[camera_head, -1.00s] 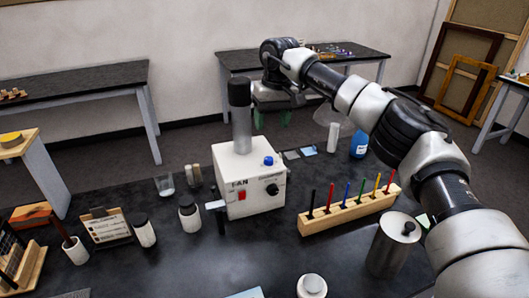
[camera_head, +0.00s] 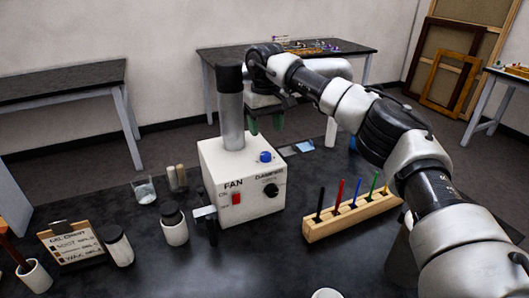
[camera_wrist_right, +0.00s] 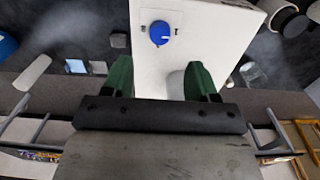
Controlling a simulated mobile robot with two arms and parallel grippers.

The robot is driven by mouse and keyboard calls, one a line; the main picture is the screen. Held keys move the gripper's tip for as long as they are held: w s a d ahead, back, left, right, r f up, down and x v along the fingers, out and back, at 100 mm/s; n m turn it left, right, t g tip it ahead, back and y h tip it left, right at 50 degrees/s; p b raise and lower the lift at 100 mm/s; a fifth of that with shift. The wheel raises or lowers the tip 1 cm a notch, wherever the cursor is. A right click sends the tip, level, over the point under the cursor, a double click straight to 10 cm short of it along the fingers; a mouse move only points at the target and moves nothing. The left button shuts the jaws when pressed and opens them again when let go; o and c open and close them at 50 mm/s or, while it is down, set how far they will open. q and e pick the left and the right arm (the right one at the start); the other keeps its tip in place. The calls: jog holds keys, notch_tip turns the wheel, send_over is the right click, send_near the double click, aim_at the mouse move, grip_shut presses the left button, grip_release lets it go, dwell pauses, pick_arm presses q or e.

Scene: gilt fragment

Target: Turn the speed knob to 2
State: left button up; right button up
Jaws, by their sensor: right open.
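The white fan box (camera_head: 242,185) stands on the black table, with "FAN" and "DAMPER" lettering on its front. A blue knob (camera_head: 265,157) sits on its top and also shows in the right wrist view (camera_wrist_right: 160,34), with a small white mark to its right. A black knob (camera_head: 271,191) and a red switch (camera_head: 236,199) are on the front. My right gripper (camera_head: 265,125) is open and empty, its green fingers above and behind the blue knob, apart from it. My left gripper is not seen.
A grey pipe with a black cap (camera_head: 231,105) rises from the box beside my right gripper. A wooden rack of coloured sticks (camera_head: 350,217) stands right of the box. Lidded jars (camera_head: 174,228) and a clipboard (camera_head: 71,243) stand to the left. The table front is mostly clear.

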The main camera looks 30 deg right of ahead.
aim_at(266, 153)
notch_tip(266, 153, down, 8)
jog(key=shift+f+p, duration=0.1)
jog(key=shift+p, duration=0.5)
jog(key=c, duration=0.9)
jog(key=shift+c, duration=0.2)
